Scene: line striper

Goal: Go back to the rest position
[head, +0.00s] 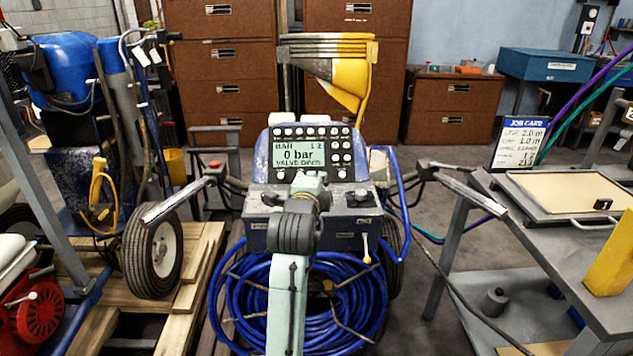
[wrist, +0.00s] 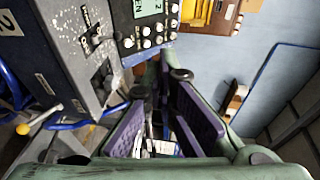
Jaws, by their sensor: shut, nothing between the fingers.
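My gripper (wrist: 162,84) shows in the wrist view with its purple-padded fingers shut and nothing held between them. It is beside the line striper's control box (wrist: 62,40), whose panel edge and knobs fill the upper left of that view. In the head view my arm reaches up the middle to the front of the striper's console (head: 318,154); the fingers cannot be made out there. The display (head: 303,158) reads 0 bar and a valve line. A small lever with a yellow tip (head: 366,250) hangs at the console's lower right.
A coiled blue hose (head: 235,308) hangs below the console. Handlebars stick out left (head: 178,200) and right (head: 470,193). A grey workbench (head: 545,248) with a job card (head: 518,143) stands at right. A blue machine on wooden pallets (head: 200,250) stands at left. Brown cabinets (head: 222,75) line the back.

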